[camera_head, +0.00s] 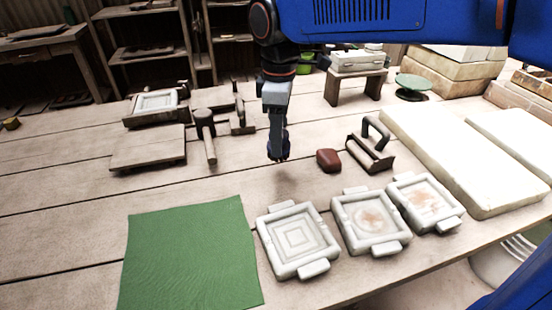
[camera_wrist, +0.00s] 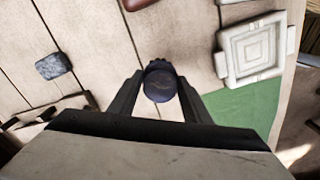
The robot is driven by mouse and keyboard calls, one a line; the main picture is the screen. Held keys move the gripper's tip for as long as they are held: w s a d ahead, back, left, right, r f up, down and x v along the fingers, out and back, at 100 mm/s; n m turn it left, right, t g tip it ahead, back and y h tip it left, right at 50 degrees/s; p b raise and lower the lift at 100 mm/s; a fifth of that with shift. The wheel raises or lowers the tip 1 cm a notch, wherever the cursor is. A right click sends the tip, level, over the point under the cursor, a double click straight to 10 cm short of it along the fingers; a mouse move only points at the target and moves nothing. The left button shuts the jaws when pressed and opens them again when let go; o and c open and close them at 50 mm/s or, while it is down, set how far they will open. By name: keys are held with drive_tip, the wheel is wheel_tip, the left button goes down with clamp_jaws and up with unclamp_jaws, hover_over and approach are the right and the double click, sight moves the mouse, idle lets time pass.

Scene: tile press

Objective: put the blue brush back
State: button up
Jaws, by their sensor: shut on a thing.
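My gripper (camera_head: 278,152) hangs above the middle of the plank table, pointing down. In the wrist view my gripper (camera_wrist: 160,88) is shut on a dark, rounded blue thing, which I take to be the blue brush (camera_wrist: 159,84). The gripper appears to be a little above the tabletop.
A red-brown block (camera_head: 328,160) and a handled roller tool (camera_head: 369,147) lie right of my gripper. A mallet (camera_head: 206,135) lies left. Pale moulds (camera_head: 298,264) and a green mat (camera_head: 139,264) are in front. The wrist view shows a grey-blue block (camera_wrist: 55,66).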

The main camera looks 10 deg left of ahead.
drive_tip(key=shift+f, duration=3.25)
drive_tip(key=shift+f, duration=0.15)
drive_tip(key=o, duration=1)
drive_tip(key=shift+c, duration=0.2)
wheel_tip(320, 180, up, 12)
drive_tip(key=shift+r, duration=0.2)
